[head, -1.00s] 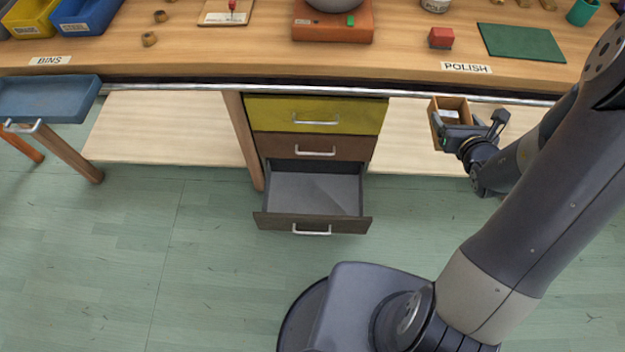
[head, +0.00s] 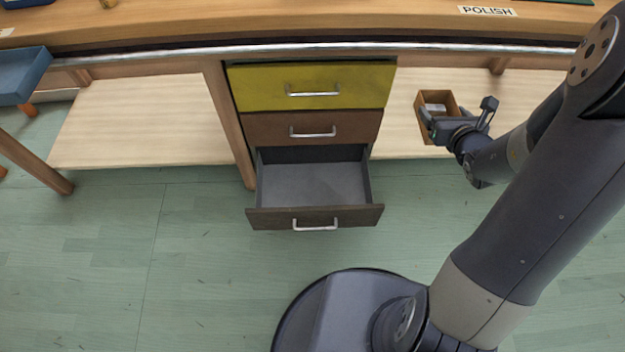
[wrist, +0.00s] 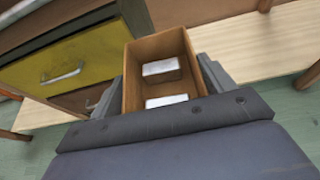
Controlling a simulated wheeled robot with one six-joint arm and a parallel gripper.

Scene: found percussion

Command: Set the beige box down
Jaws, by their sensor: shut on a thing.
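The beige box (head: 423,118) is an open-topped, tan-brown box held in front of the right lower shelf in the head view. In the wrist view the box (wrist: 128,85) fills the space between the fingers, and two white blocks (wrist: 162,69) lie inside it. My gripper (head: 437,122) is shut on the box, with one finger on each side of it in the wrist view (wrist: 158,88). The box is roughly upright. I cannot tell whether its underside touches anything.
The bottom drawer (head: 315,185) stands open and empty below a shut brown drawer (head: 265,127) and a shut yellow drawer (head: 260,88). The left lower shelf (head: 140,120) is bare. A blue tray (head: 20,75) is at the far left. The bench edge (head: 150,50) runs above.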

